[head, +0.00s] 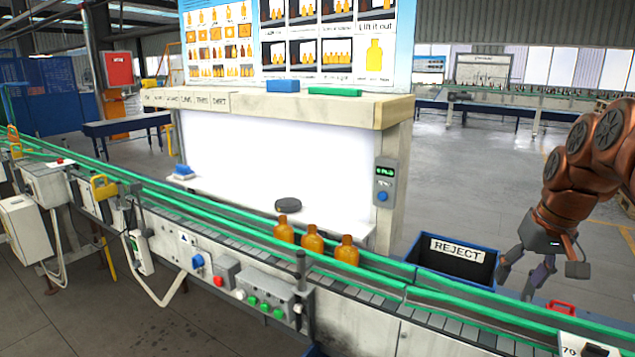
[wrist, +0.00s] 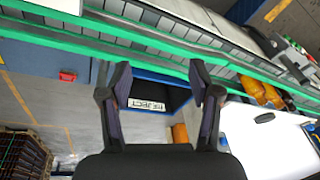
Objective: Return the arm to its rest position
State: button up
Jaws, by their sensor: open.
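My gripper (head: 515,288) hangs at the right of the head view beneath my copper-coloured arm, beside the blue REJECT bin (head: 432,263). Its fingers are spread and nothing is between them. In the wrist view the two dark fingers of my gripper (wrist: 160,78) stand wide apart, with the bin showing between and beyond them. Three amber bottles (head: 312,241) stand upright in a row on the conveyor, left of the bin and apart from my gripper. Bottles (wrist: 258,90) also show at the right of the wrist view.
The conveyor's green rails (head: 380,268) run across the front. Behind the bottles is a white lit booth (head: 255,150) with a dark round disc (head: 288,205). A red handle (head: 561,307) is near my gripper. Open floor (head: 450,180) lies behind the bin.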

jog(key=s+a+f+n+g, duration=0.1)
jog(key=s+a+f, duration=0.2)
jog(key=s+a, duration=0.35)
jog(key=s+a+f+n+g, duration=0.1)
jog(key=s+a+f, duration=0.35)
jog(key=a, duration=0.35)
jog(key=s+a+f+g, duration=0.1)
jog(key=s+f, duration=0.3)
jog(key=s, duration=0.4)
jog(key=s+a+f+g, duration=0.1)
jog(key=s+a+f, duration=0.3)
jog(key=s, duration=0.5)
jog(key=shift+s+m+h, duration=0.15)
jog(key=shift+m+h, duration=0.15)
jog(key=shift+h, duration=0.1)
